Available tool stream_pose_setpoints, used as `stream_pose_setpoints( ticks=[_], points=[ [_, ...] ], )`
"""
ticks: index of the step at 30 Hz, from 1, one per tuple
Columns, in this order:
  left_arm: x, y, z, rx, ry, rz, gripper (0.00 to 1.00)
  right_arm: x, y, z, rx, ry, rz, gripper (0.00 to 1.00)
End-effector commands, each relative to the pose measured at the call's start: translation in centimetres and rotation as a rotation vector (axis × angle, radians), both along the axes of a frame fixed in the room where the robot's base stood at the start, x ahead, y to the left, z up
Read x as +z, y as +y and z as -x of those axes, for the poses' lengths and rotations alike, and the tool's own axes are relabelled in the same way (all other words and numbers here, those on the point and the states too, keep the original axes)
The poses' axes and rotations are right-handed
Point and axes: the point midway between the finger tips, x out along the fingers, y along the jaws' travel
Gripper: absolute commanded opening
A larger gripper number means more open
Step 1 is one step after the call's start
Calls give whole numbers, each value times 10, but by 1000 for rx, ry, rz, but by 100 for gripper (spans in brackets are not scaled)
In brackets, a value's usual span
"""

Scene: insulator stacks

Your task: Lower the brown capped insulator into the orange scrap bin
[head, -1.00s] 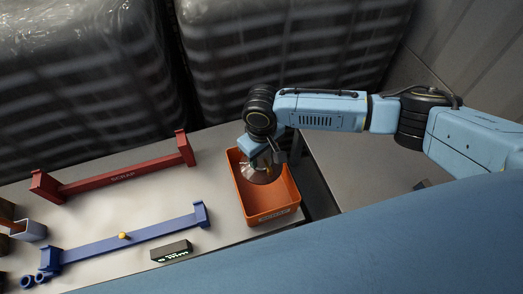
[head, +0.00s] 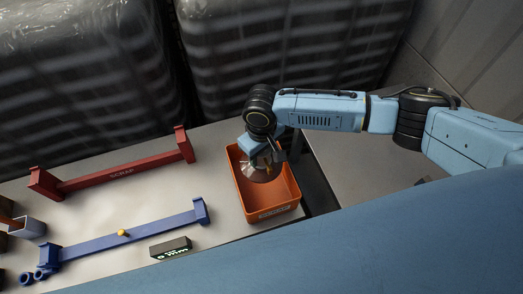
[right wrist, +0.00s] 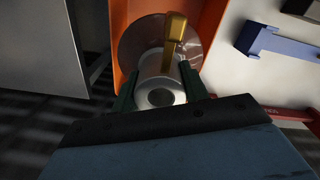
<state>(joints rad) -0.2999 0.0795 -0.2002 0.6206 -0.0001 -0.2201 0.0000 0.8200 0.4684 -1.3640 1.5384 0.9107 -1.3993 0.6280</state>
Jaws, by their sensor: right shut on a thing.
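The orange scrap bin (head: 287,192) stands at the right end of the table, and its wall also shows in the right wrist view (right wrist: 209,32). My right gripper (head: 267,155) is over the bin, pointing down, shut on the insulator (head: 258,175). The insulator shows as a brownish, glassy disc within the bin's outline. In the right wrist view, the dark fingers hold its grey metal cap (right wrist: 160,92), with the disc (right wrist: 133,42) beyond and a gold pin beside the cap. I cannot tell whether the disc touches the bin floor. My left gripper is out of view.
A small black display box (head: 171,248) sits near the front edge. Wrapped dark pallets (head: 290,60) stand behind the table.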

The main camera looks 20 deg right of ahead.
Motion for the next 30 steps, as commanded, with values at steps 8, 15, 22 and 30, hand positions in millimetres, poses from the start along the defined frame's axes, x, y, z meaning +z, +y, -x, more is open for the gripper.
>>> stream_pose_setpoints(
  ticks=[8, 15, 22, 30],
  points=[
    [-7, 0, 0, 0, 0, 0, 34, -12, 1, 0, 1, -1, -3, 0],
    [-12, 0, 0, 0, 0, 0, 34, -23, 1, -1, 0, -2, -3, 0],
    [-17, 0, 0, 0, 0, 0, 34, -33, 1, -1, 0, -2, -3, 0],
    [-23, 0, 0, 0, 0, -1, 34, -45, 1, 0, 1, -1, -3, 0]
  ],
)
